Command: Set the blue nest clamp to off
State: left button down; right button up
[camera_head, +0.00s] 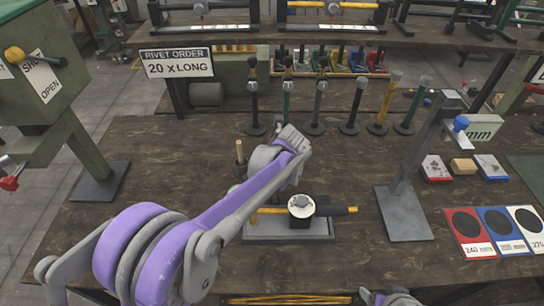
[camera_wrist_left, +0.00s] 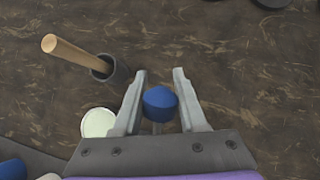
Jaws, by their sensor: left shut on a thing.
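In the left wrist view a blue knob (camera_wrist_left: 160,103) sits between the two fingers of my left gripper (camera_wrist_left: 160,74), which is shut on it. The stem under the knob is mostly hidden by the gripper body. In the head view my left arm reaches over the bench, and its own links hide the gripper tips and this knob. A grey fixture plate (camera_head: 262,231) with a yellow bar and a round white-topped part (camera_head: 301,205) lies just right of the arm.
A wooden stick (camera_wrist_left: 75,55) stands in a dark cup left of the gripper. A pale round disc (camera_wrist_left: 98,123) is close to the left finger. A grey post (camera_head: 410,165) with another blue knob (camera_head: 461,123) stands at right. Several upright handled tools line the back.

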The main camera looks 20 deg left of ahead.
pick_arm(q)
jog(key=shift+f, duration=0.55)
jog(key=shift+c, duration=2.4)
grip_release()
jog(key=v, duration=1.1)
